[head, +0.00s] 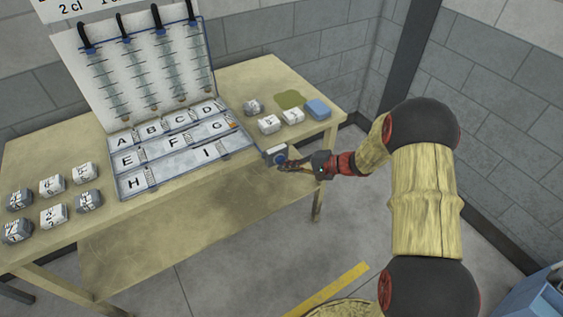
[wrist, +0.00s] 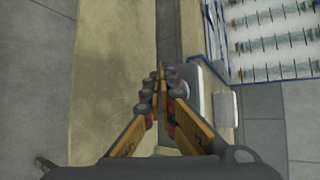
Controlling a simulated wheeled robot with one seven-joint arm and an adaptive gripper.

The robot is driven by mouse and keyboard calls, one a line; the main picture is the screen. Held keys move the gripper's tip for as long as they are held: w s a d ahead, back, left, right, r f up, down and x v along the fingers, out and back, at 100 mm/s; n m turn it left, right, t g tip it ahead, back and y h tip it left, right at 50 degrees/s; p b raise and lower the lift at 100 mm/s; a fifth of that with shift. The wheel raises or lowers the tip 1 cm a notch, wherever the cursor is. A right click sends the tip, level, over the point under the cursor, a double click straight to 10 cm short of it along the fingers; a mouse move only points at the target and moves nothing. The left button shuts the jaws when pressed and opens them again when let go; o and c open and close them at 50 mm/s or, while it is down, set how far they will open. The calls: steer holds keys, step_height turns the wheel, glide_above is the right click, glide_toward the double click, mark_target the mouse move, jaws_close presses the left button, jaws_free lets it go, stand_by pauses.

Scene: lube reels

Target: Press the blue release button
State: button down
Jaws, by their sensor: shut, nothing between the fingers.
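A small grey box with a blue button (head: 279,158) on its face is mounted at the table's front edge, right of the lettered tray. My gripper (head: 285,168) reaches in from the right, its fingertips close to the button. In the wrist view my gripper (wrist: 161,74) is shut and empty. The pale box (wrist: 194,74) shows there just right of the fingertips, partly hidden behind the right finger. I cannot tell whether the fingertips touch the button.
The lettered tray (head: 186,160) with an upright rack of hanging parts (head: 145,70) stands on the wooden table (head: 245,82). Several wrapped packs (head: 53,185) lie at left. A blue block (head: 318,109) and more packs lie right.

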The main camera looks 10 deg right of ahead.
steer(key=shift+w+a, duration=0.15)
steer(key=shift+w, duration=0.3)
stand_by(0.5)
steer(key=shift+s, duration=0.1)
steer(key=shift+s+d+b, duration=0.3)
steer(key=shift+s+b, duration=0.05)
steer(key=shift+s, duration=0.45)
steer(key=s, duration=0.1)
steer(key=s+d, duration=0.1)
steer(key=s, duration=0.2)
steer(key=shift+s+d, duration=0.3)
steer(key=shift+s, duration=0.1)
stand_by(1.6)
